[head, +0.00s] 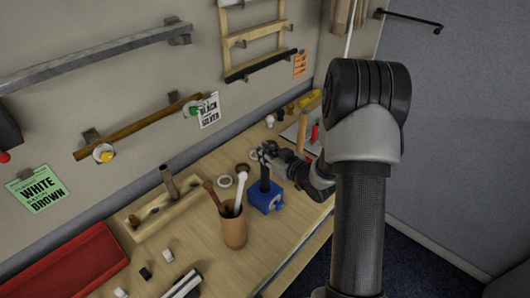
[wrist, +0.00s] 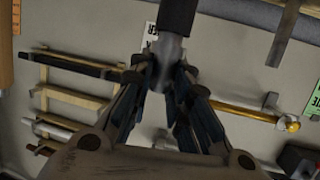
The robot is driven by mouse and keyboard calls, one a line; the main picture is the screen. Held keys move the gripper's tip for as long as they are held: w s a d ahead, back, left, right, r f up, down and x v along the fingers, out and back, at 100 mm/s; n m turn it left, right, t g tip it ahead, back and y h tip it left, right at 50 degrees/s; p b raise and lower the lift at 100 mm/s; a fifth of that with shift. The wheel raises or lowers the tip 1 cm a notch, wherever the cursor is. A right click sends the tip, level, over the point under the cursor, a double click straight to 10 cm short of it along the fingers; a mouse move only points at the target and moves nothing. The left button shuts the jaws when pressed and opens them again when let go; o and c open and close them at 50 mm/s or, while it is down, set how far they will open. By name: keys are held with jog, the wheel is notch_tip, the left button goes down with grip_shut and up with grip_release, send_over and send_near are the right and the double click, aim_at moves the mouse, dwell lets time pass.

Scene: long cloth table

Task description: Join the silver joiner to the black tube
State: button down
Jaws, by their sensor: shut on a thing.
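The black tube (head: 265,178) stands upright in a blue vise (head: 266,198) on the table. My gripper (head: 268,153) is at the tube's top end. In the wrist view, my gripper (wrist: 165,80) is shut on the silver joiner (wrist: 167,55), a short grey piece between the fingertips. The black tube (wrist: 178,15) meets the joiner's end, roughly in line with it. How deep the tube sits in the joiner cannot be told. In the head view the joiner is mostly hidden by the fingers.
A brown cup (head: 233,228) with long-handled tools stands left of the vise. A wooden block (head: 155,205), a red tray (head: 70,272) and small loose pieces lie further left. A white card (head: 208,109) reading "BLACK", "SILVER" hangs on the wall with racks. The table's front edge is close to the vise.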

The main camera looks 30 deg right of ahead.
jog(key=shift+f+b, duration=0.4)
jog(key=shift+f, duration=0.05)
jog(key=c, duration=1.4)
grip_release()
jog(key=shift+c, duration=0.2)
jog(key=v, duration=1.2)
jog(key=shift+d, duration=0.1)
